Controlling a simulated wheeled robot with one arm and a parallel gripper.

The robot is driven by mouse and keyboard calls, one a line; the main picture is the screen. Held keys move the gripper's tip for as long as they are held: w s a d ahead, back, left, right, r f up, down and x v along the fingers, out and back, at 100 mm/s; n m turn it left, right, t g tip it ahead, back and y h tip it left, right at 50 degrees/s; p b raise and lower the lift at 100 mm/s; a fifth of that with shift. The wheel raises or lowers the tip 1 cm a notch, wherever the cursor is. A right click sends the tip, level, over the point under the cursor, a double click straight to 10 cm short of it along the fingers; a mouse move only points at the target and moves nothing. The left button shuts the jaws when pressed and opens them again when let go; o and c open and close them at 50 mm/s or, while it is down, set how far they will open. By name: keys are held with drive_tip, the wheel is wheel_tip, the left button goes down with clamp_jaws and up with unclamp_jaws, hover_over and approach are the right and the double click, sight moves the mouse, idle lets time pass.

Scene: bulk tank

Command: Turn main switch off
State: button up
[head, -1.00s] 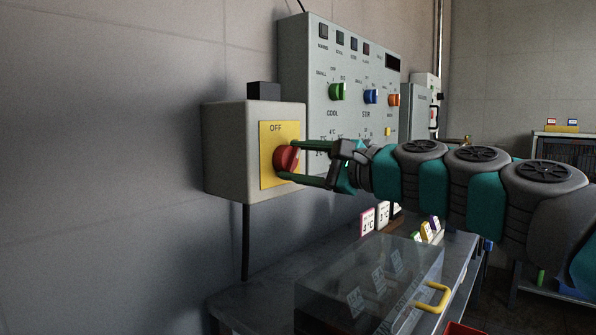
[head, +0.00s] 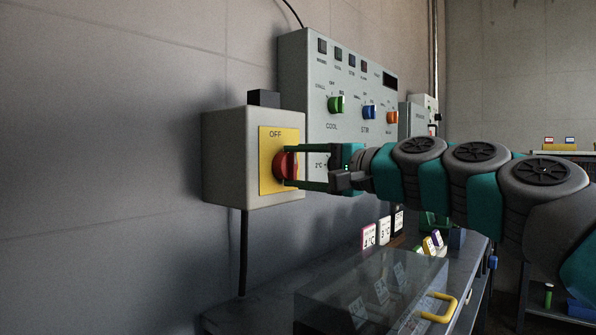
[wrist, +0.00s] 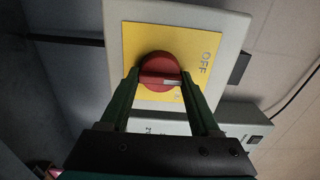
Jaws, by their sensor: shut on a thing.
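The main switch is a red rotary knob (head: 283,165) on a yellow plate (head: 268,152), on the front of a grey box (head: 228,155) on the wall. "OFF" is printed above the knob. My gripper (head: 291,167) reaches in from the right, shut on the knob, one green finger above the other. In the wrist view, the knob (wrist: 158,66) sits between the fingertips of my gripper (wrist: 160,77). A second marking on the plate is mostly hidden by a finger.
A control panel (head: 318,110) with green, blue and orange knobs stands close behind my gripper. Below, a clear-lidded box (head: 350,290) with a yellow handle (head: 440,308) sits on the bench. Small labelled cards (head: 368,235) stand behind it. The wall at left is bare.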

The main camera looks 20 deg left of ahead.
drive_tip(key=shift+f, duration=0.1)
drive_tip(key=o, duration=1.4)
drive_tip(key=shift+c, duration=0.2)
drive_tip(key=shift+d, duration=0.1)
drive_tip(key=v, duration=0.7)
drive_tip(key=shift+s+d, duration=0.2)
drive_tip(key=shift+d, duration=0.05)
